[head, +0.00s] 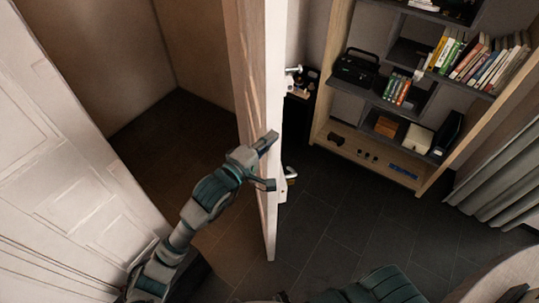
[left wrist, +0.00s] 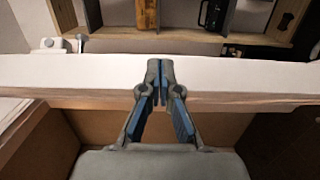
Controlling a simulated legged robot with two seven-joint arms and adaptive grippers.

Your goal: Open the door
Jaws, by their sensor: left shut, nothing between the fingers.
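The door (head: 275,100) stands seen nearly edge-on in the head view, swung out from the dark opening on its left. Its pale edge also crosses the left wrist view (left wrist: 230,75). A metal handle (head: 291,174) sticks out on the right side of the door, and it is partly hidden. My left gripper (head: 264,163) is at the door's edge, left of this handle. In the left wrist view its fingertips (left wrist: 154,72) are together over the door edge with nothing between them. I cannot tell whether they touch the door. My right gripper is not in view.
A wooden shelf unit (head: 337,75) with books and boxes stands at the right. Grey curtains (head: 500,190) hang beside it. A white panelled surface (head: 60,150) is at the left. The dark tiled floor (head: 350,220) right of the door looks clear.

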